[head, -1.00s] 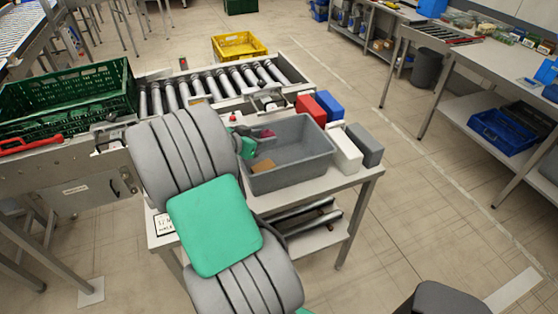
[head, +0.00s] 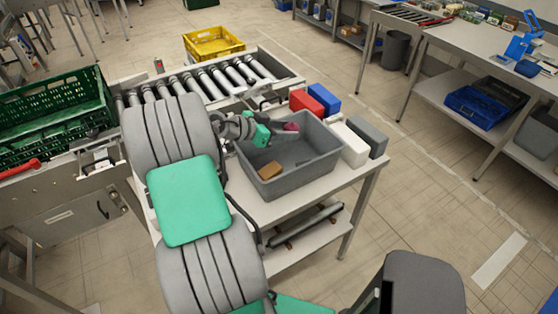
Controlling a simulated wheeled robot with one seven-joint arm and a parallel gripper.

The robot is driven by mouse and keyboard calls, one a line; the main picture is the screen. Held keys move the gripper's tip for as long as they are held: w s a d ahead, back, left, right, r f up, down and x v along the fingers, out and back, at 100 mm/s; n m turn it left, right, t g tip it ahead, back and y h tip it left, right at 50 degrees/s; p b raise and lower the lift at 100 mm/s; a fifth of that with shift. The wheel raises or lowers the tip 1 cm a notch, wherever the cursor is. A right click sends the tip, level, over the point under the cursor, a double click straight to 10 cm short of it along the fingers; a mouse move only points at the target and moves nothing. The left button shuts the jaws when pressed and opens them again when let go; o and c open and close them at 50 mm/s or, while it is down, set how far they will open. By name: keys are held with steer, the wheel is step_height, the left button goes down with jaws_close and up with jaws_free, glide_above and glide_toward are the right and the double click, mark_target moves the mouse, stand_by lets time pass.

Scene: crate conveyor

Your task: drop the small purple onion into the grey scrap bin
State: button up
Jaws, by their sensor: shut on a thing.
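The small purple onion (head: 291,127) is at the tip of my gripper (head: 280,129), which is shut on it. In the head view both are over the far left part of the open grey bin (head: 310,178); their exact height above its floor is hard to tell. The bin stands on a light table, and a brown block (head: 270,171) lies inside it. My arm hides part of the area left of the bin, and the fingers are small in view.
A red block (head: 306,103), a blue block (head: 325,98), a white block (head: 350,146) and a grey block (head: 368,137) stand beside the bin. A green crate (head: 55,115) is at left.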

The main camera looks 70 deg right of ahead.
steer(key=f, duration=0.1)
steer(key=f+b, duration=0.1)
steer(key=f, duration=0.1)
steer(key=f+b, duration=0.1)
steer(key=f, duration=0.1)
steer(key=shift+s+f, duration=0.15)
steer(key=shift+s, duration=0.1)
steer(key=o, duration=1.5)
steer(key=shift+c, duration=0.2)
steer(key=b+v, duration=0.2)
steer(key=v, duration=0.5)
steer(key=shift+w+a+r, duration=0.2)
steer(key=shift+w+a, duration=0.05)
steer(key=shift+w, duration=0.05)
